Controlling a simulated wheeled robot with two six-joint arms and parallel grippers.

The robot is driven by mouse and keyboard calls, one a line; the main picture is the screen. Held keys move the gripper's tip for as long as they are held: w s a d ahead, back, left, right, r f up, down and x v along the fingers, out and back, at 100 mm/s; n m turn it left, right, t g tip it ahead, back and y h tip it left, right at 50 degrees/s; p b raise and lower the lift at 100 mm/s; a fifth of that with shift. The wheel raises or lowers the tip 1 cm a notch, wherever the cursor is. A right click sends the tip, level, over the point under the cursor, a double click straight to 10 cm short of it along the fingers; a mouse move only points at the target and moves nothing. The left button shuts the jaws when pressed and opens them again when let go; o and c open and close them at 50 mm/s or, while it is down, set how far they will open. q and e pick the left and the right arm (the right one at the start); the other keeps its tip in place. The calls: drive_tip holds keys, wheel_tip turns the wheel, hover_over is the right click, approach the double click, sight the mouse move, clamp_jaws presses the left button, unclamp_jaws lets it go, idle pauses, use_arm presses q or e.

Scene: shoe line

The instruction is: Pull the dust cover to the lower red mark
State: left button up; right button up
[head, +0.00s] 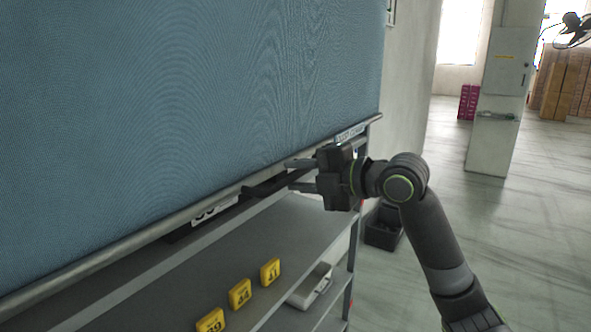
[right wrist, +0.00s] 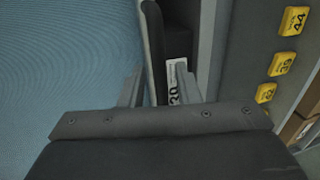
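The blue dust cover (head: 190,90) hangs over the upper front of the rack. A grey bar (head: 130,238) runs along its bottom edge, and both also show in the right wrist view, the cover (right wrist: 65,70) at left and the bar (right wrist: 154,50) near the middle. My right gripper (head: 296,175) is at the bar near its right end. Its two fingers are apart, with the bar's edge between them in the right wrist view (right wrist: 159,88); contact cannot be made out. A small red mark (head: 349,304) shows low on the rack's right post. My left gripper is out of view.
Below the bar is a grey shelf (head: 190,268) with several yellow numbered tags (head: 240,294). A white label (head: 214,210) sits behind the bar. A dark bin (head: 383,226) stands on the floor behind the rack. Open floor lies at right, with a pillar (head: 495,110).

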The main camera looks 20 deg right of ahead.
drive_tip(key=shift+w+a+f, duration=0.1)
drive_tip(key=shift+w+a, duration=0.2)
drive_tip(key=shift+w, duration=0.1)
drive_tip(key=shift+c, duration=0.2)
clamp_jaws()
